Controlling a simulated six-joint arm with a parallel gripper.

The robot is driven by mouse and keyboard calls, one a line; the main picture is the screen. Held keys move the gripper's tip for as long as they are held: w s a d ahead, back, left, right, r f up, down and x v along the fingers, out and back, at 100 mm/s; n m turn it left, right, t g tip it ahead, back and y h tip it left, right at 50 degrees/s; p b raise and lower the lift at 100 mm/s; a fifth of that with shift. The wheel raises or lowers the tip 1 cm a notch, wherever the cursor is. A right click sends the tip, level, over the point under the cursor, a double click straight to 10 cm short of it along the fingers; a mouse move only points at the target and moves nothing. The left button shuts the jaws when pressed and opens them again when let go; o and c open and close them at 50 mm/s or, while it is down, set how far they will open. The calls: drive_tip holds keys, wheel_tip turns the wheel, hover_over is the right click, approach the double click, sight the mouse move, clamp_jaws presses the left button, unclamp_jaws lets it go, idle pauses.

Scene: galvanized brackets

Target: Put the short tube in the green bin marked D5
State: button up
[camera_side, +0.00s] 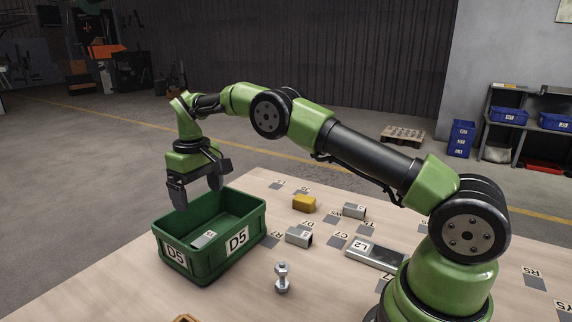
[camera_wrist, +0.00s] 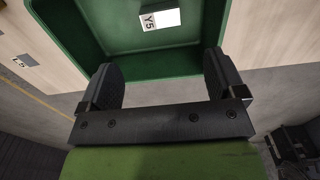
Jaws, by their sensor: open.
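The green bin marked D5 (camera_side: 208,262) stands at the left of the table; its inner wall also shows in the wrist view (camera_wrist: 75,35). A short pale metal piece marked Y5 (camera_wrist: 160,17) lies on the bin floor. It shows partly over the rim in the side view (camera_side: 204,239); it looks like a short tube, but its ends are not clear. My gripper (camera_side: 199,195) is above the bin's far left part, fingers pointing down.
Right of the bin lie two short grey pieces (camera_side: 299,236) (camera_side: 353,211), a yellow block (camera_side: 304,203), a long grey channel marked L2 (camera_side: 374,254) and an upright bolt (camera_side: 282,278). Marked grey patches dot the table. A brown object (camera_side: 185,318) is cut off at the front edge.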

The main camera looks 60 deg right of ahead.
drive_tip(key=s+a+r+m+t+y, duration=0.1)
drive_tip(key=s+r+t, duration=0.1)
drive_tip(key=s+r, duration=0.6)
drive_tip(key=s+a+r+m+t, duration=0.15)
drive_tip(key=s+r, duration=0.35)
drive_tip(key=r, duration=0.6)
drive_tip(key=s+a+f+t, duration=0.1)
drive_tip(key=s+t, duration=0.1)
drive_tip(key=s, duration=0.7)
drive_tip(key=s+f+m+t+y, duration=0.1)
drive_tip(key=s, duration=0.7)
drive_tip(key=shift+s+a+f+t, duration=0.25)
drive_tip(key=shift+s+a+t, duration=0.1)
